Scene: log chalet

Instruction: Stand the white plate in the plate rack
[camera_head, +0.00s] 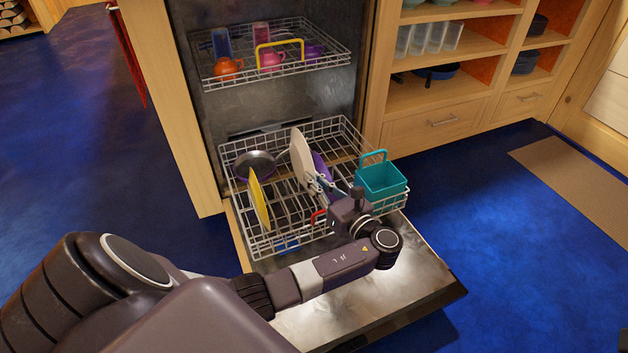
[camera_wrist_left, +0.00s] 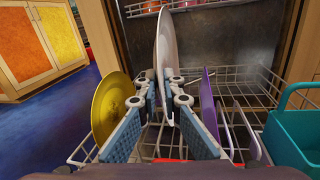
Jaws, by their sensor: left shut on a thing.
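The white plate (camera_head: 299,152) is upright, edge-on to me, at the lower dishwasher rack (camera_head: 235,222), which is pulled out over the open door. My left gripper (camera_head: 318,183) reaches in from the front and is shut on the plate's near edge. In the left wrist view the white plate (camera_wrist_left: 166,45) rises between the two fingers of the left gripper (camera_wrist_left: 163,98), leaning slightly. I cannot tell whether its lower edge touches the rack wires. My right gripper is not in view.
A yellow plate (camera_head: 259,200) stands left of the white plate, and a purple plate (camera_head: 321,167) stands close on its right. A dark pan (camera_head: 255,166) lies at the back left. A teal basket (camera_head: 381,180) is at the right. The upper rack (camera_head: 335,57) holds cups.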

